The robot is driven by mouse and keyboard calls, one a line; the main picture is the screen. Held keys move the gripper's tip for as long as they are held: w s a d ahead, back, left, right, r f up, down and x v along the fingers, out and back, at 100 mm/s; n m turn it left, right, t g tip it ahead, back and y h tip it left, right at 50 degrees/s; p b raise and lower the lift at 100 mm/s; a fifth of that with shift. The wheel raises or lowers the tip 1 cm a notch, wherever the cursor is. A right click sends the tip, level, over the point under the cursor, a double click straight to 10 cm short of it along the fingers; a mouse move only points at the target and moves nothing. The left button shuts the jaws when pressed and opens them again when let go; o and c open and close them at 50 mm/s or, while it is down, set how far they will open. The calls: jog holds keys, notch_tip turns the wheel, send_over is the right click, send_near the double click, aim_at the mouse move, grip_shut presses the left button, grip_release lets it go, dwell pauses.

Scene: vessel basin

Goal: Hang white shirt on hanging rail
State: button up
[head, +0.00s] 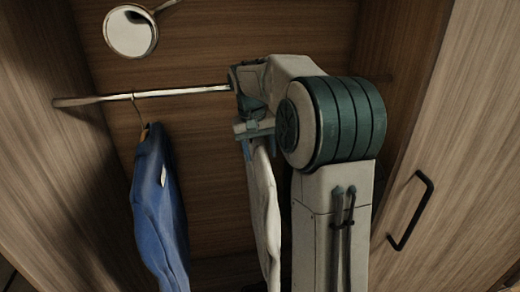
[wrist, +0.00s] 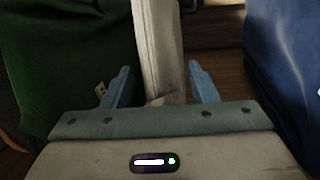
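The white shirt (head: 263,215) hangs upright below my gripper in the head view, seen nearly edge-on. In the wrist view, the white shirt (wrist: 158,55) is a narrow pale strip between the two blue fingers of my gripper (wrist: 160,78). The fingers stand apart, with a dark gap between the shirt and the right finger. In the head view, my gripper (head: 254,128) is just below the right part of the hanging rail (head: 180,92). My arm hides the rail's right end, and the top of the white shirt and any hanger hook are hidden.
A blue shirt (head: 158,205) hangs from the rail by a hook on the left; it also shows in the wrist view (wrist: 285,70). A green garment (wrist: 65,60) is at left in the wrist view. A round mirror (head: 131,31) is above the rail. A door handle (head: 410,210) is at right.

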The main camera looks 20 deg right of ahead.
notch_tip(320, 180, up, 14)
jog(key=a+p, duration=0.1)
jog(key=a, duration=0.1)
jog(key=s+a+f+n+t+y, duration=0.1)
jog(key=s+a+f, duration=0.3)
jog(key=s+f, duration=0.4)
jog(key=s+a+f+n+t, duration=0.2)
jog(key=s+a+f, duration=0.2)
jog(key=s+f, duration=0.5)
jog(key=s, duration=0.8)
jog(key=shift+a+f+y, duration=0.15)
jog(key=shift+f+y, duration=0.1)
jog(key=shift+y, duration=0.15)
dwell(1.0)
